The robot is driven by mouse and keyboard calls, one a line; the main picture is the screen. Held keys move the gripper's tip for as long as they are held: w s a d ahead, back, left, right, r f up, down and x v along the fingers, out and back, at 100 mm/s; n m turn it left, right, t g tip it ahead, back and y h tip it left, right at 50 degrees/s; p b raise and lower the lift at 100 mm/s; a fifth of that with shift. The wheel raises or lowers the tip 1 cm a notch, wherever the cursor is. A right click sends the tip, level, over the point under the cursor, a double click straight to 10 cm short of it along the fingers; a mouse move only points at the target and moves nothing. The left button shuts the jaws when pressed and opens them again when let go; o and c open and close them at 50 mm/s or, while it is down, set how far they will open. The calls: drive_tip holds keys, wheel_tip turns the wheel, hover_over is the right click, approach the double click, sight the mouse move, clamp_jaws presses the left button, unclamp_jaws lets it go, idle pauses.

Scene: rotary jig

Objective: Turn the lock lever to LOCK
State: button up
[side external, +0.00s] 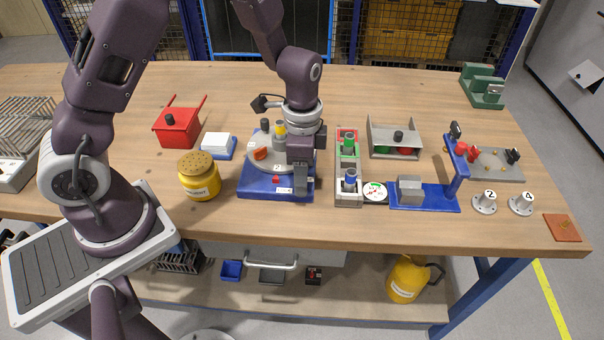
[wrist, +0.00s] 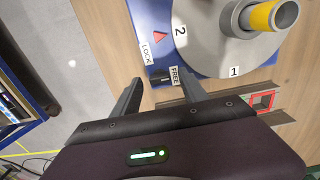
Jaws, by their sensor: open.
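The rotary jig has a blue base (side external: 255,188) and a round grey turntable (wrist: 205,55) with number labels. On the base in the wrist view are a LOCK label (wrist: 147,54), a FREE label (wrist: 174,76) and a red triangle (wrist: 160,38). My gripper (wrist: 160,80) is open, its fingers on either side of the base edge near the FREE label. A small dark piece beside that label may be the lock lever; its shape and angle are unclear. In the side view my gripper (side external: 301,191) stands over the base's front right corner and hides the lever area.
A yellow jar (side external: 199,178) and a white-topped blue block (side external: 218,145) stand left of the jig. A tray with red and green sections (side external: 348,172) stands close to its right. A blue stand (side external: 425,197) is farther right. The table's front edge is near.

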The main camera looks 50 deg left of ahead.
drive_tip(key=shift+f, duration=0.3)
clamp_jaws()
drive_tip(key=shift+n, duration=0.3)
drive_tip(key=n, duration=0.3)
drive_tip(key=shift+n, duration=0.3)
drive_tip(key=n, duration=0.4)
drive_tip(key=shift+n, duration=0.3)
drive_tip(key=n, duration=0.4)
drive_tip(key=shift+r+n, duration=0.1)
drive_tip(key=shift+n, duration=2.4)
